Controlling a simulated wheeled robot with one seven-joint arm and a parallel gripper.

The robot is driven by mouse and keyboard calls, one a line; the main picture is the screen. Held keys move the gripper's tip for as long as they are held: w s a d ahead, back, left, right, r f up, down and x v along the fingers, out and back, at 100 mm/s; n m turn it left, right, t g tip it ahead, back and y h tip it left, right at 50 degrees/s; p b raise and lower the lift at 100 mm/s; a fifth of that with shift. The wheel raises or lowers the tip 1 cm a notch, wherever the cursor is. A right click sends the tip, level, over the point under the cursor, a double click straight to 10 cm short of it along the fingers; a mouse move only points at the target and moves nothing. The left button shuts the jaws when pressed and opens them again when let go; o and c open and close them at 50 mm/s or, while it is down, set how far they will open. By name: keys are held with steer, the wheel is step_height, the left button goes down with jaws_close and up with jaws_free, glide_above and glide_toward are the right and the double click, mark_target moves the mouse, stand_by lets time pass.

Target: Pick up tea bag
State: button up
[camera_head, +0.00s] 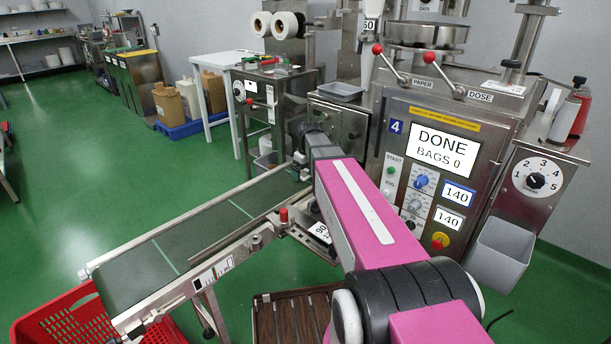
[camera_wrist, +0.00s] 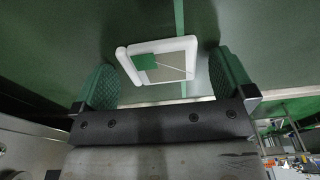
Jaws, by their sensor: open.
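The tea bag (camera_wrist: 172,72) shows in the wrist view as a pale, roughly square pouch with a thick white edge, a green square tag and a thin white string. It is over the dark green conveyor belt (camera_wrist: 265,40), by a lighter green line. My gripper (camera_wrist: 162,62) is open, with one green ribbed finger on each side of the tea bag. Gaps show between the fingers and the bag, so I see no grip. In the head view my pink arm reaches to the belt's far end, and I cannot make out the tea bag there.
The packing machine (camera_head: 437,190) stands right of my arm, its screen reading DONE, BAGS 0. The conveyor (camera_head: 140,272) runs to the lower left, its near part bare. A red crate (camera_head: 62,322) is below its near end. A brown slatted tray (camera_head: 290,318) lies below my arm.

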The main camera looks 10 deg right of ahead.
steer(key=c, duration=1)
steer(key=shift+r, duration=0.1)
